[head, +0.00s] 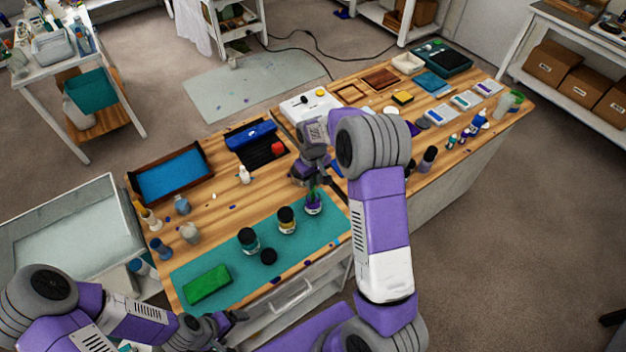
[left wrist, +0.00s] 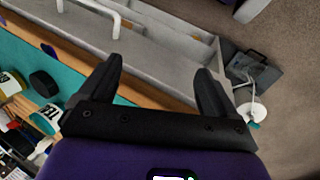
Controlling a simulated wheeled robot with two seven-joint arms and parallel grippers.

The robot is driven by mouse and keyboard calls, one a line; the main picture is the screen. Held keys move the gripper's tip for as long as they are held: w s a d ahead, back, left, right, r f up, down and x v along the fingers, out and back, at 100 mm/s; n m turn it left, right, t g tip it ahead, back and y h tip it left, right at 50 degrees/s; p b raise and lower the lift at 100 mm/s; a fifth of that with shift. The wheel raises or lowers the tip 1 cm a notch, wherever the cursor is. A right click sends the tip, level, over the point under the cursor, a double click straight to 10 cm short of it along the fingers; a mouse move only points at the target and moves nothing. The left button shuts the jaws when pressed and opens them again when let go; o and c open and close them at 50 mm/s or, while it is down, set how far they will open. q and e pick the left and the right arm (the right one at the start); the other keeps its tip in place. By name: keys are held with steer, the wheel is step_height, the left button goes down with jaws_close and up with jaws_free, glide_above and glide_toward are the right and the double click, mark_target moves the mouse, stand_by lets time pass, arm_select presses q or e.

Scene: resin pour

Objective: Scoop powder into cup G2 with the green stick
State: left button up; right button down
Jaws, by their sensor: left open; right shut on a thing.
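My right gripper (head: 311,180) points down over the teal mat (head: 215,255), shut on the green stick (head: 312,190). The stick's lower end is at the mouth of a purple-labelled jar (head: 313,205); whether it touches powder is hidden. Small cups (head: 182,205) stand left of the mat; I cannot read which is G2. My left gripper (head: 236,322) is open and empty by the front edge; its spread fingers show in the left wrist view (left wrist: 160,88).
A green block (head: 207,284) lies on the mat's front left. A wooden tray with a blue sheet (head: 172,175) sits at the back left. A white bottle (head: 244,175) stands behind the mat. Frames, boxes and bottles fill the bench's right part. A drawer handle (head: 292,292) juts below the front edge.

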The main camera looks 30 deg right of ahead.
steer(key=shift+r, duration=0.1)
steer(key=shift+r+p, duration=2.25)
steer(key=shift+r, duration=1)
step_height(320, 180, up, 5)
steer(key=p, duration=0.3)
steer(key=shift+p, duration=0.3)
steer(key=shift+f, duration=0.15)
